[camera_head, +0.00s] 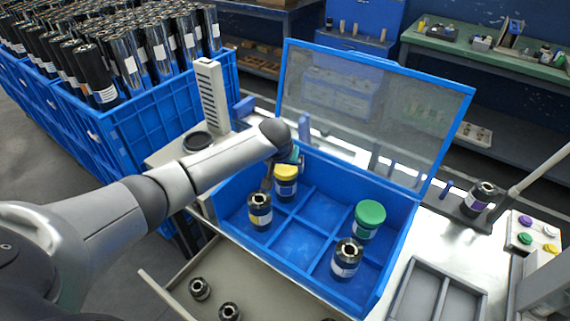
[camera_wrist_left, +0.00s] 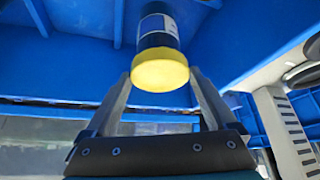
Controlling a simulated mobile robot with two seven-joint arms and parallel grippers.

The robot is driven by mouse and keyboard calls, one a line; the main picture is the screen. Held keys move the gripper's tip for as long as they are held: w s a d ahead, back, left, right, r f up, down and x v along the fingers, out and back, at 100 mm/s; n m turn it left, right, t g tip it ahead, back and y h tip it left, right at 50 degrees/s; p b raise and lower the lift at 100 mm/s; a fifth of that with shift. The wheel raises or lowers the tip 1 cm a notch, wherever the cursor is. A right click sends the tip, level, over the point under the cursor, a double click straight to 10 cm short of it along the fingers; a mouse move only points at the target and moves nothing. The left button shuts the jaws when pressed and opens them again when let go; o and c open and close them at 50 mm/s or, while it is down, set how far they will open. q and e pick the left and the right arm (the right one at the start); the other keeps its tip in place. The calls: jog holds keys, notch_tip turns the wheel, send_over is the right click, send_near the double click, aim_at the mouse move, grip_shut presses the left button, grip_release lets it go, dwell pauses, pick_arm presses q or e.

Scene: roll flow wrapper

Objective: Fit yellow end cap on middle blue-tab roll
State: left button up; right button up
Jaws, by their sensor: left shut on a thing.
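The yellow end cap (camera_head: 286,171) sits at the top of a dark roll (camera_head: 285,189) with a pale label, standing upright in a back-left compartment of the blue crate (camera_head: 391,262). In the left wrist view the yellow cap (camera_wrist_left: 160,73) covers the end of the roll (camera_wrist_left: 157,25), with no clear gap between them. My left gripper (camera_wrist_left: 160,82) has its fingers on either side of the cap and is shut on it. In the head view this gripper (camera_head: 287,160) is partly hidden by its own wrist. My right gripper is not in view.
Another roll (camera_head: 260,211) stands in front of the capped one. A green-capped roll (camera_head: 369,217) and an open-topped roll (camera_head: 346,259) stand at the crate's right. The clear lid (camera_head: 370,110) is raised behind. A grey drawer (camera_head: 262,277) holds rolls; a tall white unit (camera_head: 210,95) is left.

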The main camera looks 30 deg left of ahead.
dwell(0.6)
pick_arm(q)
jog(key=shift+p, duration=0.5)
jog(key=shift+f+b, duration=0.35)
jog(key=shift+f, duration=0.25)
jog(key=o, duration=1)
jog(key=p+v, duration=1.1)
jog(key=p, duration=0.5)
dwell(0.5)
